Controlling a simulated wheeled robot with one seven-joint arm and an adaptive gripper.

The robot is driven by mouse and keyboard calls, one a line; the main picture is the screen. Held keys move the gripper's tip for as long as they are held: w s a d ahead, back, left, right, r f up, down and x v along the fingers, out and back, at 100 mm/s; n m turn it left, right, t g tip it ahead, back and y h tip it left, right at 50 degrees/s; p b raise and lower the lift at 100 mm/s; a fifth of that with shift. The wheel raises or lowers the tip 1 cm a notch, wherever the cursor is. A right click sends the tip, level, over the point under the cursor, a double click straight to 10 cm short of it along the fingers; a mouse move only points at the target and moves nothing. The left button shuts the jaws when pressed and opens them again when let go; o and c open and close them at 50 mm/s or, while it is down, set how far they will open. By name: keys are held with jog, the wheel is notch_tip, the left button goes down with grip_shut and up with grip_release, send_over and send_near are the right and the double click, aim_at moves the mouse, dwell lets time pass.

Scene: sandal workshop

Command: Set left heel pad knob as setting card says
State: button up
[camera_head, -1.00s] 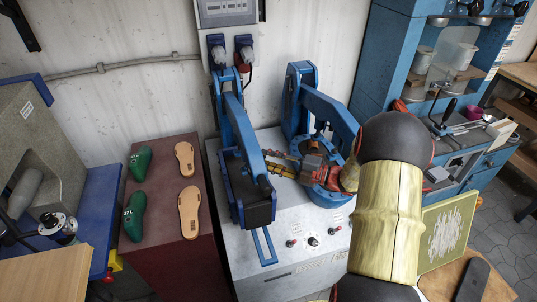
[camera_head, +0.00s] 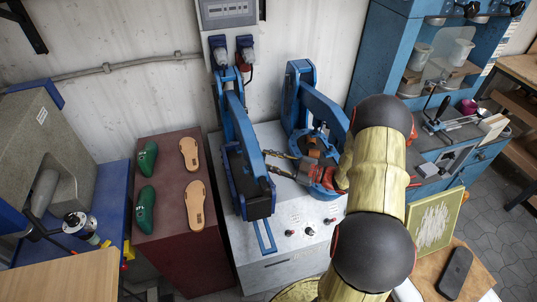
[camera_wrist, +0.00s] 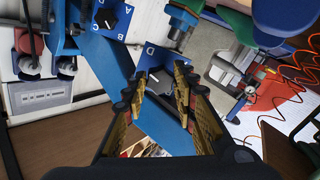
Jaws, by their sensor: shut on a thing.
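In the wrist view, a dark knob (camera_wrist: 154,87) with a white pointer line sits on a blue plate lettered D, between the fingertips of my gripper (camera_wrist: 160,86). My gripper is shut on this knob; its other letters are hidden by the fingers. A second dark knob (camera_wrist: 105,18) on a blue plate lettered A, B, C shows farther up. In the head view, my gripper (camera_head: 269,162) reaches leftward from the right blue press (camera_head: 322,105) to the side of the left blue press (camera_head: 238,125). The held knob is hidden there. I cannot make out a readable setting card.
The grey console (camera_head: 285,250) under the presses has small knobs on its front. A dark red cabinet (camera_head: 165,225) with green lasts and tan soles stands left. Blue shelving (camera_head: 385,50) stands right. My arm fills the space right of the presses.

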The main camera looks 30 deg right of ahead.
jog(key=m+p, duration=0.3)
jog(key=m, duration=0.1)
jog(key=shift+s+a+f+m, duration=0.1)
jog(key=shift+m, duration=0.3)
jog(key=shift+p, duration=0.35)
jog(key=o, duration=1.2)
jog(key=shift+c, duration=0.2)
